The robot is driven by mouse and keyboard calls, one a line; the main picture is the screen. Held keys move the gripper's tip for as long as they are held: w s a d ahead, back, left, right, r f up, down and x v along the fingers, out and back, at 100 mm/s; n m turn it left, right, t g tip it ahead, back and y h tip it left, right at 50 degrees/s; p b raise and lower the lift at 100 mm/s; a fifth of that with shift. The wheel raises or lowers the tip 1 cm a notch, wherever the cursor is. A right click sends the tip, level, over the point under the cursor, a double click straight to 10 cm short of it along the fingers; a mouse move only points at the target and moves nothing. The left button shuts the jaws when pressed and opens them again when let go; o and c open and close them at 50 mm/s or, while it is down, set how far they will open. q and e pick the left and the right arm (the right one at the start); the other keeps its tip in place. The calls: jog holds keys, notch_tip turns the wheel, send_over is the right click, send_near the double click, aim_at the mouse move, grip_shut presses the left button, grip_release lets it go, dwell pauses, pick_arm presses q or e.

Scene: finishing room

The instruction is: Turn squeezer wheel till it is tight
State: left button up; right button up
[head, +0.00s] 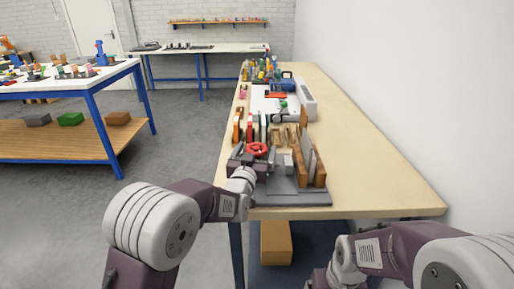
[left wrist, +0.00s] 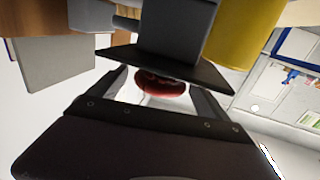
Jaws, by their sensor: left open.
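The red squeezer wheel (head: 257,149) is at the near end of the workbench, on a grey squeezer with a flat base plate (head: 290,197). My left gripper (head: 249,163) is right at the wheel's near side. In the left wrist view the open fingers (left wrist: 158,92) stand on either side of the wheel (left wrist: 162,84), with light gaps visible beside it. I cannot tell whether a finger touches it. A dark part of the squeezer hides the wheel's upper edge there. My right gripper (head: 322,281) is low at the bottom edge, mostly cut off.
Upright wooden blocks (head: 318,168) stand just right of the wheel. Bottles and tools crowd the bench behind it. The bench's right side (head: 370,170) is clear up to the white wall. A cardboard box (head: 276,243) sits beneath. A blue-legged table (head: 70,82) stands at left.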

pick_arm(q)
jog(key=shift+w+d, duration=0.1)
jog(key=shift+w, duration=0.5)
jog(key=c, duration=1.4)
jog(key=shift+o, duration=0.3)
jog(key=o, duration=1.3)
jog(key=shift+o, duration=0.2)
jog(key=shift+s, duration=0.15)
jog(key=b+v, duration=0.1)
jog(key=v, duration=0.7)
jog(key=shift+s+f, duration=0.1)
jog(key=shift+s, duration=0.35)
